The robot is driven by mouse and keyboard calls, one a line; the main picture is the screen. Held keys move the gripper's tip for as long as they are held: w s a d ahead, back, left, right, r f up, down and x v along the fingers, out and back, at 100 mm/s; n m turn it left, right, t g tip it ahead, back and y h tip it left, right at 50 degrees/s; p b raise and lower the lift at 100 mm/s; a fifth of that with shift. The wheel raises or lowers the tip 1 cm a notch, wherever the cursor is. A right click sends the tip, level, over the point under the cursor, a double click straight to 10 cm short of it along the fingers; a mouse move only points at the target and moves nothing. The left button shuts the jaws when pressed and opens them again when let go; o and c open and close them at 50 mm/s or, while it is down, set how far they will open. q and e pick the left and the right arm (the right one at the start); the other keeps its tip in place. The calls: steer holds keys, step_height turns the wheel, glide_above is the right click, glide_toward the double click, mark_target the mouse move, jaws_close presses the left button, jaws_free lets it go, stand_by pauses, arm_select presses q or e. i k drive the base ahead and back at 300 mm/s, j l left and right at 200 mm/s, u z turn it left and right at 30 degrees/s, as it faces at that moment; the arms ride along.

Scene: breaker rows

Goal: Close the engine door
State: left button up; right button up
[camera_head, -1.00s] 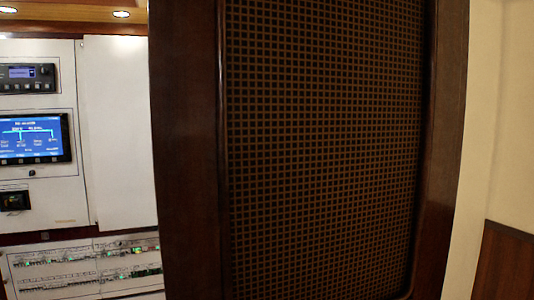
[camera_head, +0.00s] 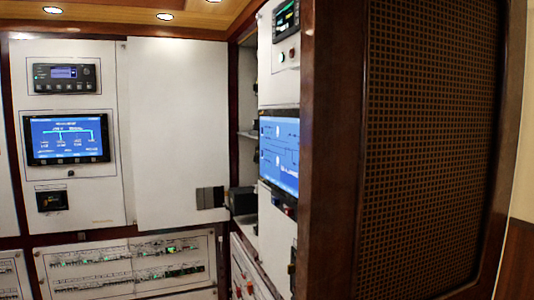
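A tall dark wooden door with a woven lattice panel (camera_head: 425,150) stands at the right of the head view, swung out toward me. Its near wooden edge (camera_head: 333,150) runs from top to bottom of the picture. I cannot tell for sure that this is the engine door. A white panel (camera_head: 180,130) in the back wall stands left of it, with a dark latch-like piece at its lower right. Neither of my grippers shows in this view.
Left of the door are a blue screen (camera_head: 67,138), a radio-like unit (camera_head: 65,77) and breaker rows (camera_head: 130,262). Another panel with a blue screen (camera_head: 279,155) is partly hidden behind the door edge. An open shelf recess (camera_head: 246,130) lies between the panels.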

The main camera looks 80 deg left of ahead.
mark_target(178, 88)
steer(key=k+j+u, duration=0.15)
steer(key=k+j, duration=0.15)
steer(key=k+j+u, duration=0.15)
steer(key=k+j, duration=0.2)
steer(key=j, duration=0.15)
steer(key=k+j+u, duration=0.2)
steer(key=j, duration=1.1)
steer(key=j+u, duration=0.2)
steer(key=j, duration=1.1)
steer(key=i+j+u, duration=0.2)
steer(key=j, duration=1.1)
steer(key=k+j, duration=0.05)
